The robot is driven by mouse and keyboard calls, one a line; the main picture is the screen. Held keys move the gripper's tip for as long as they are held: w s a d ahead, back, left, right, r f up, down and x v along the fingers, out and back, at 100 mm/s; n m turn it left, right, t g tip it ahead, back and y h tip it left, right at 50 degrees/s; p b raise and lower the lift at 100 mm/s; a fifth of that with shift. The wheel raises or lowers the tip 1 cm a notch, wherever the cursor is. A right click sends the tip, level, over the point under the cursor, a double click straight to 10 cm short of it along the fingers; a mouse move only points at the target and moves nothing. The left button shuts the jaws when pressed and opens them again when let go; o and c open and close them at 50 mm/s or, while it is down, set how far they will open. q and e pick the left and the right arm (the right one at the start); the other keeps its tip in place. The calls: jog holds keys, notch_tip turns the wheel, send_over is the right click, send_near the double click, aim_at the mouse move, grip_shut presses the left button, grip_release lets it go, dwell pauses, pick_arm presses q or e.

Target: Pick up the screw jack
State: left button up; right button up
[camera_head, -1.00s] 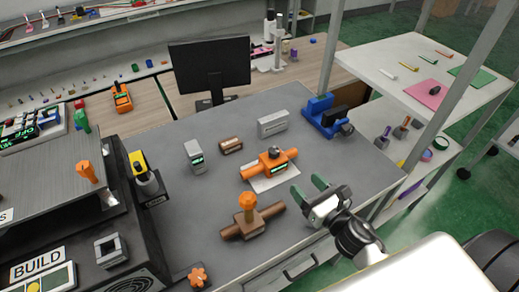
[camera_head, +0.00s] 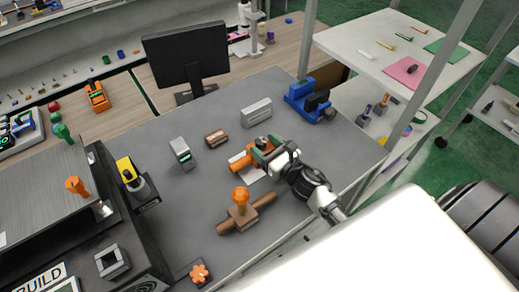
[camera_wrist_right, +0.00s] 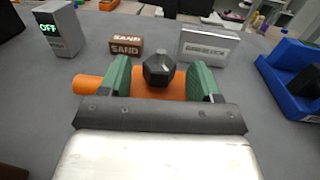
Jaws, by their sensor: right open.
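An orange piece (camera_head: 239,165) with a horizontal barrel and a dark hexagonal knob lies on a white sheet on the grey bench. No readable label shows whether it is the screw jack. My right gripper (camera_head: 265,147) is over it and hides its right part. In the right wrist view, the open green fingers stand on either side of the dark knob (camera_wrist_right: 158,68), with gaps between, and the orange barrel (camera_wrist_right: 88,84) sticks out to the left. A brown piece with an orange knob (camera_head: 241,200) stands nearer on the bench. My left gripper is not in view.
Behind the orange piece are a brown SAND block (camera_head: 216,138), a grey block (camera_head: 256,113) and a blue vise (camera_head: 309,100). A small grey display box (camera_head: 181,151) stands left.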

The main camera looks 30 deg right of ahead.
jog(key=shift+x, duration=1.05)
jog(key=shift+s, duration=0.1)
jog(key=c, duration=1)
grip_shut()
jog(key=shift+r, duration=0.1)
